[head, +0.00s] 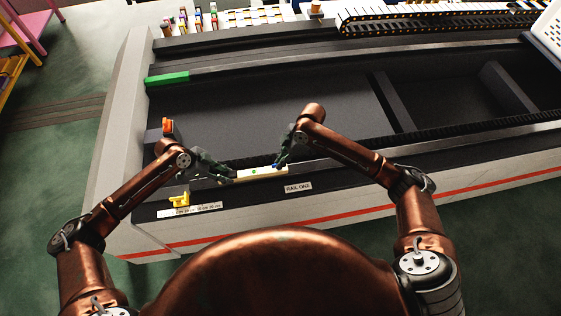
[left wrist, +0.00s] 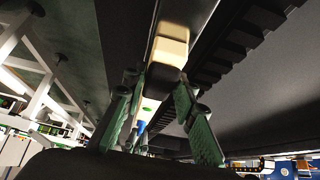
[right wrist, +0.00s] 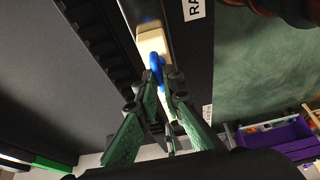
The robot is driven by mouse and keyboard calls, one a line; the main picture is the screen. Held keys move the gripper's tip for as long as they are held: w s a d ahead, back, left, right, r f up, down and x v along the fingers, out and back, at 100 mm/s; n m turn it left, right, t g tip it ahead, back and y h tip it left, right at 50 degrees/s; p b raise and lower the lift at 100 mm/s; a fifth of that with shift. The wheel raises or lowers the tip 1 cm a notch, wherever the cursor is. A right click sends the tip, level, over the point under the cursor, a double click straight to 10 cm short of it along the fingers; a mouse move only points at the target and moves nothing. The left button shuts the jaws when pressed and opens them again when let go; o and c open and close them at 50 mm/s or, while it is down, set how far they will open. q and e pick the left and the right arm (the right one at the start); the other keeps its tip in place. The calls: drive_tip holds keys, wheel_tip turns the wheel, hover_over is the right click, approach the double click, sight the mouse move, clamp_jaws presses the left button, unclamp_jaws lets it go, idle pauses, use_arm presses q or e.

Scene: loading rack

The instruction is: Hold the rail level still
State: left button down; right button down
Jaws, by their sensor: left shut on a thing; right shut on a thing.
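The rail level is a cream bar (head: 256,172) with a small green spot near its middle and blue near its right end. It appears to lie along the front rail, above the "RAIL ONE" label. My left gripper (head: 232,176) is shut on its left end; the cream end block (left wrist: 168,52) shows just past the fingers in the left wrist view. My right gripper (head: 277,165) is shut on its right end, where the cream block (right wrist: 153,44) and a blue part show in the right wrist view. The fingers hide parts of the level.
The "RAIL ONE" label (head: 298,187) is on the machine's front face. A yellow piece (head: 180,199) and a white printed strip (head: 190,210) are at front left. An orange piece (head: 168,127) stands behind my left arm. The dark bed between is bare.

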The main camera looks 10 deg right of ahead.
drive_tip(key=c, duration=2.1)
unclamp_jaws()
drive_tip(key=v, duration=1.2)
use_arm(q)
drive_tip(key=c, duration=1.5)
unclamp_jaws()
drive_tip(key=shift+a+r, duration=0.1)
